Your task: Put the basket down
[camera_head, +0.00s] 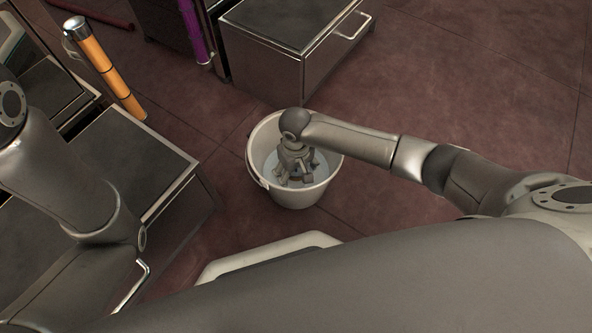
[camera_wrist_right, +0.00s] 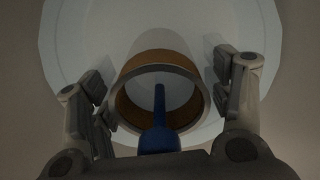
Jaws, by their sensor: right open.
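A white bucket-like basket (camera_head: 294,196) stands upright on the floor in the middle of the head view. My right gripper (camera_head: 295,178) reaches down inside it. In the right wrist view my right gripper (camera_wrist_right: 158,88) is open, with one finger on each side of a short cylinder with an orange-brown wall and a pale rim (camera_wrist_right: 160,69). The fingers look apart from it. A blue rod (camera_wrist_right: 159,125) shows in front of and within the cylinder's opening. The bucket's pale floor (camera_wrist_right: 75,40) lies behind. My left gripper is not in view.
A dark-topped metal cabinet (camera_head: 140,160) stands left of the bucket, another with a handle (camera_head: 285,25) behind it. An orange cylinder (camera_head: 105,70) leans at the upper left. A purple tube (camera_head: 193,30) stands behind. The reddish floor (camera_head: 470,90) at the right is clear.

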